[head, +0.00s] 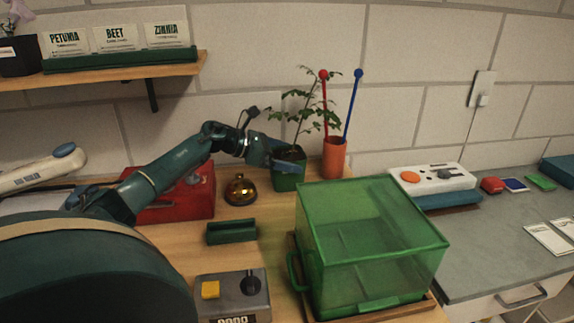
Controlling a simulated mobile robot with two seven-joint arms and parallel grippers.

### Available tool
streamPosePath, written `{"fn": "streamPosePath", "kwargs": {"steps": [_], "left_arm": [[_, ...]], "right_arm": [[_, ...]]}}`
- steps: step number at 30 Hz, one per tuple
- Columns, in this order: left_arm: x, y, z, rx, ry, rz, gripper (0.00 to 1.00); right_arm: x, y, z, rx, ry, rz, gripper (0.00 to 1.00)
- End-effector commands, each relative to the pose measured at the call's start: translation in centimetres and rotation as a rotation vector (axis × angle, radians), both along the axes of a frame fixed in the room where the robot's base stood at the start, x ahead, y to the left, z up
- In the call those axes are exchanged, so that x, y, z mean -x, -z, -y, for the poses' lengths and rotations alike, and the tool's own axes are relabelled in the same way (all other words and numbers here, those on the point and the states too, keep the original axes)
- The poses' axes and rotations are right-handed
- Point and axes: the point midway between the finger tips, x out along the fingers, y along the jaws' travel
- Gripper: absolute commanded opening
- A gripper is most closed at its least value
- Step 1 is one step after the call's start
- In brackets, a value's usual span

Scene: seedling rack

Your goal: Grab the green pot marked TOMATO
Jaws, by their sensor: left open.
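A dark green pot (285,182) with a leafy seedling stands on the wooden bench near the back wall, in the middle of the head view. Its mark cannot be read from here. My left gripper (284,155) is open at the pot's upper part, with its fingers overlapping the pot's rim and hiding part of it. I cannot tell whether the fingers touch the pot. My right gripper is not in view.
An orange pot (334,158) with red and blue ball-topped sticks stands just right of the green pot. A green clear cover (370,250) stands in front. A brass bell (240,190), red box (180,196), green holder (231,231) and button box (232,294) lie left of it.

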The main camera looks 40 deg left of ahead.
Motion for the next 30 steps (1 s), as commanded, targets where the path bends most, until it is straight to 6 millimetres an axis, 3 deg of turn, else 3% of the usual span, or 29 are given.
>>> {"fn": "streamPosePath", "kwargs": {"steps": [11, 30], "left_arm": [[-0.92, 0.49, 0.66, -0.002, -0.001, 0.0, 0.99], [-0.89, 0.48, 0.64, -0.001, 0.0, -0.001, 0.47]], "right_arm": [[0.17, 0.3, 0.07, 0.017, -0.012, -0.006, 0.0], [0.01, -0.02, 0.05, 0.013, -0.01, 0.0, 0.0]]}}
